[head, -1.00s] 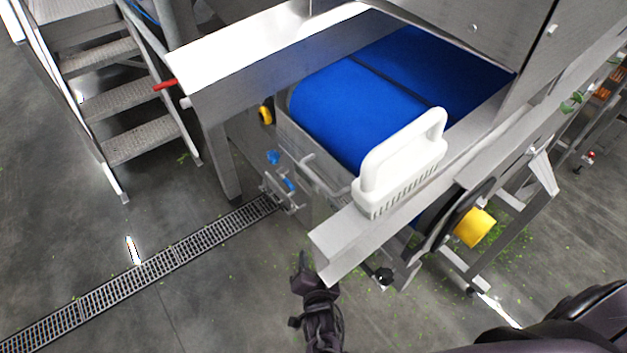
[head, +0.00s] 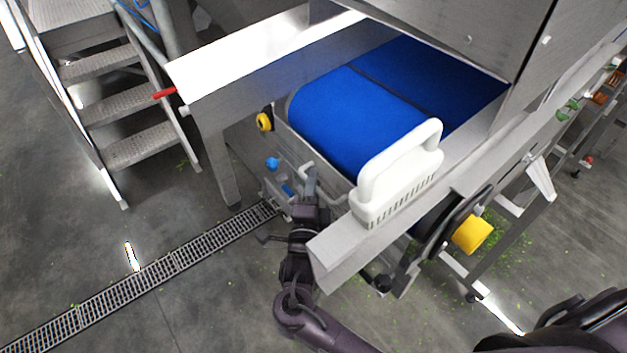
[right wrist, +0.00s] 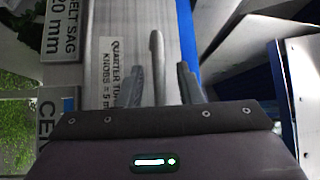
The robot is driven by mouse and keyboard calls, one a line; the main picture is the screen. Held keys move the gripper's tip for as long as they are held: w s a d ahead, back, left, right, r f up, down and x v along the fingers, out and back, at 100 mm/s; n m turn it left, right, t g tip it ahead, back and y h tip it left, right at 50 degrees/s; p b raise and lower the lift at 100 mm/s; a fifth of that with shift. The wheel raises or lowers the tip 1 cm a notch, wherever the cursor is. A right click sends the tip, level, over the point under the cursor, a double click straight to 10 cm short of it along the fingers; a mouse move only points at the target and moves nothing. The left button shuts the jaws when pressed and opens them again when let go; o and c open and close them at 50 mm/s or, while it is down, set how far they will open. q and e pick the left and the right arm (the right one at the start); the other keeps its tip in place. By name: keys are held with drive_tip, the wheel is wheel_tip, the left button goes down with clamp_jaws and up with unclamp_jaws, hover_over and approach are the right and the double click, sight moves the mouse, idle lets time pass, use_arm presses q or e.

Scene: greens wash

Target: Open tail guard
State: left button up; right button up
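The tail guard (head: 293,150) is a grey metal panel across the end of the blue belt, with a bar handle (head: 321,176) on its face. In the right wrist view the handle (right wrist: 157,62) stands upright in front of the labelled panel (right wrist: 108,22). My right gripper (head: 311,184) is at the handle, partly hiding it. In the right wrist view its two fingers (right wrist: 160,84) are apart, one on each side of the handle, with gaps visible. My left gripper is not in view.
A white brush (head: 395,185) stands on the conveyor's side rail (head: 340,245), close to my right arm. Blue knobs (head: 272,163) sit left of the handle. A yellow knob (head: 473,234) is at right. Metal stairs (head: 125,100) and a floor drain (head: 130,285) lie left.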

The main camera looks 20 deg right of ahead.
drive_tip(key=shift+w+d, duration=0.1)
drive_tip(key=shift+w, duration=0.05)
clamp_jaws()
drive_tip(key=shift+f, duration=0.1)
